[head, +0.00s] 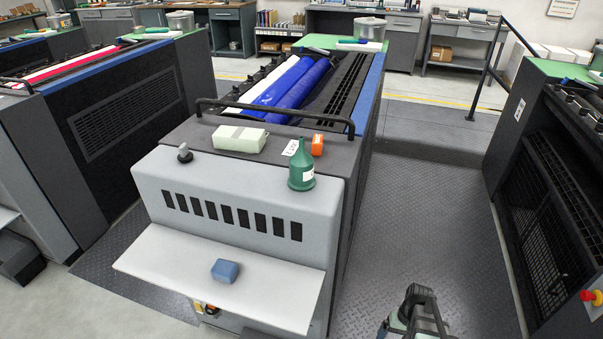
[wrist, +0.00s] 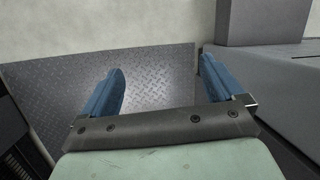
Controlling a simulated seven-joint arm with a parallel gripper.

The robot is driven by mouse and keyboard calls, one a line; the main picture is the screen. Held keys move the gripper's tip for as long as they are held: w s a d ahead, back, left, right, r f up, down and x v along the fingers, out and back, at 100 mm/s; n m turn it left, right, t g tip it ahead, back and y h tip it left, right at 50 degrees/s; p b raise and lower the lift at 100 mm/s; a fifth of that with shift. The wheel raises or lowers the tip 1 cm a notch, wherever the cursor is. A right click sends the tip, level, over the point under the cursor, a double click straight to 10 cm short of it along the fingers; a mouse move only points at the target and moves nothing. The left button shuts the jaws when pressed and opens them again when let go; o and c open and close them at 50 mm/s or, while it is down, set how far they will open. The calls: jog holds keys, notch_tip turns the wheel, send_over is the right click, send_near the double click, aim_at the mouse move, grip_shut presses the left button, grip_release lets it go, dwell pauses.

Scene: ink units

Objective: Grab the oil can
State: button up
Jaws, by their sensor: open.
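A dark green oil can (head: 302,168) with a tapering top and a white label stands upright on the grey top of the printing unit, near its front right corner. My gripper (head: 420,300) is low at the bottom right of the head view, to the right of the unit and well apart from the can. In the wrist view my gripper (wrist: 160,88) shows two blue fingers spread wide with nothing between them. The can is not in the wrist view.
An orange block (head: 318,145) and a small white label stand close behind the can. A pale green box (head: 239,139) and a dark knob (head: 184,152) sit to its left. A black rail (head: 275,107) rises behind. A blue block (head: 225,270) lies on the white shelf (head: 165,262).

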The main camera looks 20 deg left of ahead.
jog(key=w+a+r+n+t, duration=0.1)
jog(key=w+a+r+t, duration=0.1)
jog(key=w+r, duration=0.8)
jog(key=w+a+r+n+t+y, duration=0.2)
jog(key=w+a+r+t, duration=0.1)
jog(key=w+r, duration=1.65)
notch_tip(320, 180, up, 41)
jog(key=n, duration=0.5)
send_over(301, 151)
jog(key=s+d, duration=0.2)
jog(key=shift+h, duration=0.4)
jog(key=x, duration=0.8)
jog(key=shift+d, duration=0.15)
jog(key=shift+w+x, duration=0.2)
jog(key=shift+x, duration=1.2)
jog(key=shift+w+x, duration=0.25)
jog(key=shift+x, duration=1.15)
jog(key=shift+d, duration=0.1)
